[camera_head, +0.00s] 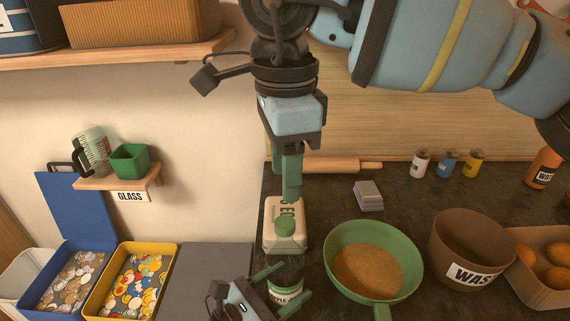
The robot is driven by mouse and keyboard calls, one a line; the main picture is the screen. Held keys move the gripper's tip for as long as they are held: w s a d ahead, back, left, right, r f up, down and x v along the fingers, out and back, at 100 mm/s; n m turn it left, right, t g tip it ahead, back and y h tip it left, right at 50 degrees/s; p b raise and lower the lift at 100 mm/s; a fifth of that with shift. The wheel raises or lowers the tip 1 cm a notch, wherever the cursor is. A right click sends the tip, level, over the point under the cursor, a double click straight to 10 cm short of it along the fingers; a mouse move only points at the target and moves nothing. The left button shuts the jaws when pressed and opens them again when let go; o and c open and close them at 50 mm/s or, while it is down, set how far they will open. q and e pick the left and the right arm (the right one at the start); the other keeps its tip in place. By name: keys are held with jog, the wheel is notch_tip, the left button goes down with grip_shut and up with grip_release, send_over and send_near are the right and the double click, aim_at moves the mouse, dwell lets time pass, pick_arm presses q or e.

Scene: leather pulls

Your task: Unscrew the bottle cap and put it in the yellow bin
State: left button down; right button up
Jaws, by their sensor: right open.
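The yellow bin (172,254) stands at lower left and holds many colourful caps.
A green-lidded jar (285,283) stands by my left fingers. A green pan (415,262) and a brown waste pot (452,240) stand to the right. A blue bin (56,252) with metal lids adjoins the yellow bin. A grey panel (205,275) lies between bin and counter.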

aim_at(285, 222)
jog(key=m, duration=0.4)
jog(key=shift+m, duration=0.4)
jog(key=m, duration=1)
jog(key=shift+m, duration=0.4)
jog(key=m, duration=0.7)
jog(key=shift+m, duration=0.4)
jog(key=m, duration=0.6)
jog(key=shift+f, duration=4)
